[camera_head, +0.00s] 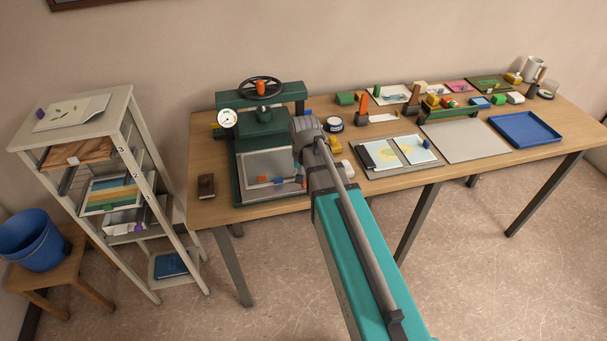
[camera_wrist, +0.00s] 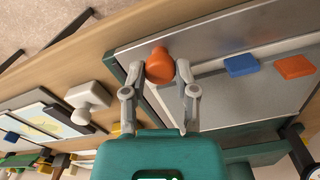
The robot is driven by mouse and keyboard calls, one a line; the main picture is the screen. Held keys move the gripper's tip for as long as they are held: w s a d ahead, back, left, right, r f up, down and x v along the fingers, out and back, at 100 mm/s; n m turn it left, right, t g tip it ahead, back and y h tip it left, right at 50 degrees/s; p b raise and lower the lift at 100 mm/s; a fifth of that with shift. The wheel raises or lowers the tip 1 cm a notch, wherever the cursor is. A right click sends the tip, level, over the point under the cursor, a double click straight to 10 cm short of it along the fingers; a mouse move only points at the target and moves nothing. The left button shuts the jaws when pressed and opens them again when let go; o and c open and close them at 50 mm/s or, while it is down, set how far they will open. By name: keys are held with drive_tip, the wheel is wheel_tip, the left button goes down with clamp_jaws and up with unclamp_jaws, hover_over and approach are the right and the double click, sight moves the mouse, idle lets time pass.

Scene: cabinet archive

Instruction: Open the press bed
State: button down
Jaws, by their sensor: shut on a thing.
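The green press (camera_head: 264,122) stands at the left end of the long table, with a black handwheel and a white gauge. Its flat grey press bed (camera_head: 270,164) lies low at the front of its frame; it also shows in the wrist view (camera_wrist: 222,48). An orange knob (camera_wrist: 160,66) sits at the edge of the bed in the wrist view. My gripper (camera_wrist: 161,79) is shut on this knob, one finger on each side. In the head view my arm hides the gripper and the knob.
A blue piece (camera_wrist: 241,65) and an orange piece (camera_wrist: 295,67) are on the bed's surface. A small dark brown block (camera_head: 206,186) lies left of the press. A print board (camera_head: 374,172) and a blue tray (camera_head: 525,129) lie to the right. A shelf rack (camera_head: 131,93) stands left.

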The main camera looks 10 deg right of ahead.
drive_tip(key=shift+c, duration=2)
unclamp_jaws()
drive_tip(key=shift+w, duration=0.1)
